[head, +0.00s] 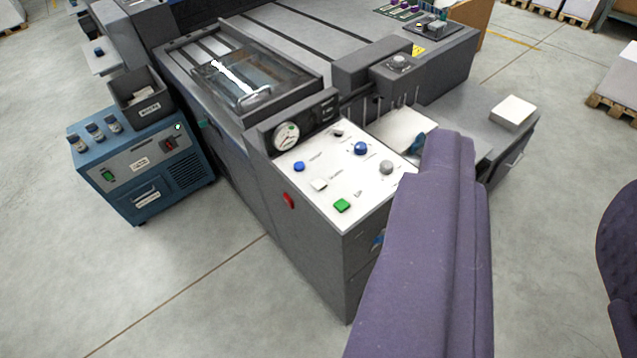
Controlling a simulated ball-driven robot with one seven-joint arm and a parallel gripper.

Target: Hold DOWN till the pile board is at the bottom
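A white control panel (330,178) tops the near end of a grey press. It carries a blue button (299,166), a pale button (318,185), a green button (341,205), a blue knob (361,148) and a grey knob (387,167). The labels are too small to read, so I cannot tell which control is DOWN. A round gauge (286,136) stands at the panel's back left. A red control (288,200) is on the panel's left side. I cannot make out the pile board. My gripper is not visible, and no contact with the panel shows.
A blue cabinet (145,170) with a dark bin (140,98) and several small jars stands left. A pale stack (513,111) lies on the grey surface behind the panel. A pallet (612,103) is far right. Floor is clear at front left; the lower right is blocked from view.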

